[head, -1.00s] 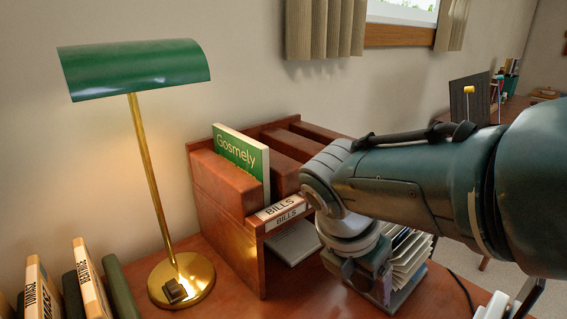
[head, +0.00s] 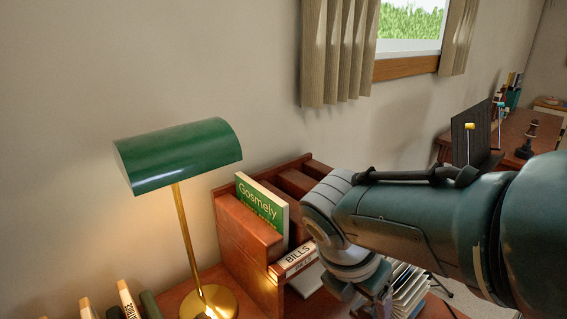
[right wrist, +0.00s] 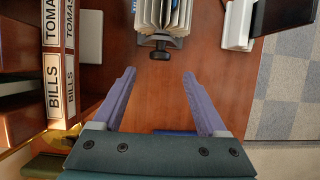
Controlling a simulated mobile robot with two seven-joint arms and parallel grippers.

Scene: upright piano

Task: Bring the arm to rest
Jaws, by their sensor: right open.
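My right arm (head: 420,217) comes in from the right in the head view and reaches over the wooden desk organizer. Its gripper end is low in that view and mostly cut off by the bottom edge. In the right wrist view, my right gripper (right wrist: 159,76) has its two purple fingers wide apart. Only bare brown desk top (right wrist: 158,105) shows between them, so it is empty. My left gripper is in neither view.
The organizer (head: 240,235) holds a green book (head: 262,207) and labelled binders (head: 297,258). A green lamp (head: 180,155) stands left. A card file (right wrist: 162,18) is ahead of the fingers, with a white object (right wrist: 238,22) right of it. Floor (right wrist: 285,100) shows beyond the desk edge.

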